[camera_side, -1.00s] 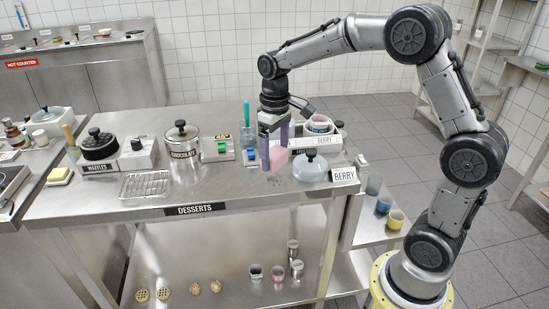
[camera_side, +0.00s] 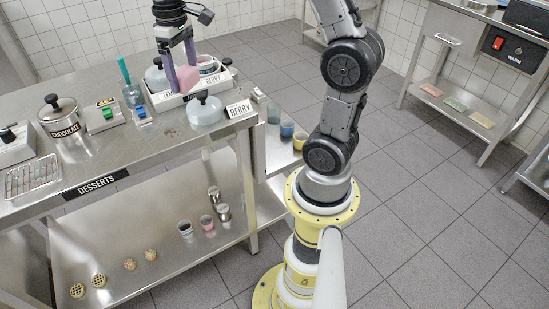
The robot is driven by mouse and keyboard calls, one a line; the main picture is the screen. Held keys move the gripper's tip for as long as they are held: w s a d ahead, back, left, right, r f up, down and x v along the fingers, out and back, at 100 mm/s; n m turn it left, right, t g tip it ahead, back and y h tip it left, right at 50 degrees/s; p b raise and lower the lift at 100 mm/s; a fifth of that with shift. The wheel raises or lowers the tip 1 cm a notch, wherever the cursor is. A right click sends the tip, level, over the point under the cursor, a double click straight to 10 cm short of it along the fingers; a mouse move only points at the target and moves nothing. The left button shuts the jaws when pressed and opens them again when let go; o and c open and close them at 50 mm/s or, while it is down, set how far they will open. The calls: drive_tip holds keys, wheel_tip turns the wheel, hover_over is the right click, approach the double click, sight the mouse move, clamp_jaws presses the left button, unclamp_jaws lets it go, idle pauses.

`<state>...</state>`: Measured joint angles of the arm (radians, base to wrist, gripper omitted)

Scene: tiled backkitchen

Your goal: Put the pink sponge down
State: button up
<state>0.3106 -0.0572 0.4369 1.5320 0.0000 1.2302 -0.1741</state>
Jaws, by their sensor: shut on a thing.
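The pink sponge (camera_side: 187,78) is held between the two purple fingers of my gripper (camera_side: 182,77), at the upper left of the side view. My gripper points down and is shut on the sponge. Sponge and fingers appear in front of the white tray (camera_side: 163,104) on the dessert table, behind the round lidded pot. The fingers hide part of the sponge and of the tray. I cannot tell exactly how high the sponge is above the tray.
The steel table (camera_side: 100,168) carries a lidded pot (camera_side: 206,111), a BERRY sign (camera_side: 239,109), a chocolate pot (camera_side: 60,118) and a cup with a teal handle (camera_side: 131,95). Coloured cups (camera_side: 287,130) stand on a side shelf. At right, a cart's low shelf (camera_side: 459,115) holds flat coloured pads.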

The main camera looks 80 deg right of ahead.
drive_tip(key=s+d+m, duration=0.4)
drive_tip(key=s, duration=0.8)
drive_tip(key=s+d+m, duration=0.3)
drive_tip(key=s+d, duration=0.2)
drive_tip(key=s, duration=0.7)
wheel_tip(320, 180, down, 28)
drive_tip(key=w+d+f, duration=0.2)
drive_tip(key=d+f, duration=0.1)
drive_tip(key=w+d+f, duration=0.2)
drive_tip(key=d+f, duration=0.1)
drive_tip(key=d, duration=0.1)
drive_tip(key=w+d+f, duration=0.2)
drive_tip(key=d+f, duration=0.1)
drive_tip(key=d, duration=0.1)
drive_tip(key=shift+w, duration=0.2)
drive_tip(key=shift+w+d+f, duration=0.3)
drive_tip(key=shift+d+f, duration=0.15)
drive_tip(key=shift+f, duration=1.7)
